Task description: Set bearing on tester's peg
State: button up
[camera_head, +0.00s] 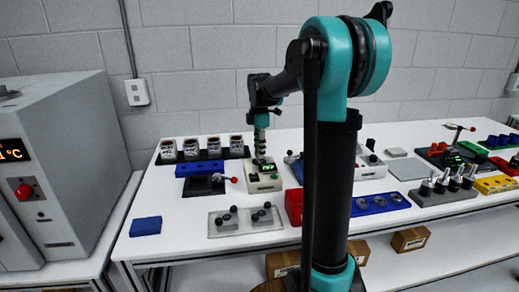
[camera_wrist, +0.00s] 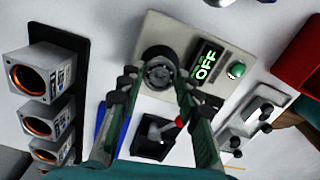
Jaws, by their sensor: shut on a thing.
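The tester (camera_head: 262,185) is a cream box on the white table. In the wrist view the tester (camera_wrist: 213,33) shows a lit green "OFF" display and a green button. My gripper (camera_head: 260,157) points down right above it. In the wrist view my gripper (camera_wrist: 157,82) has its two fingers on either side of a dark round bearing (camera_wrist: 160,74), shut on it. The bearing lines up with the dark round spot at the end of the tester. The peg is hidden, and I cannot tell whether the bearing is around it or just above it.
A dark rack with several grey motor-like units (camera_wrist: 38,78) stands left of the tester. A black fixture with a red-tipped lever (camera_wrist: 155,135) is close by. A red bin (camera_head: 293,206) and a blue tray with grey rings (camera_head: 366,212) stand to the right.

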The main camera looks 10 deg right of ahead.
jog(key=shift+f, duration=0.25)
jog(key=shift+f, duration=0.35)
jog(key=o, duration=1.3)
jog(key=shift+c, duration=0.2)
jog(key=o, duration=0.3)
jog(key=shift+r, duration=0.1)
jog(key=shift+r, duration=2.8)
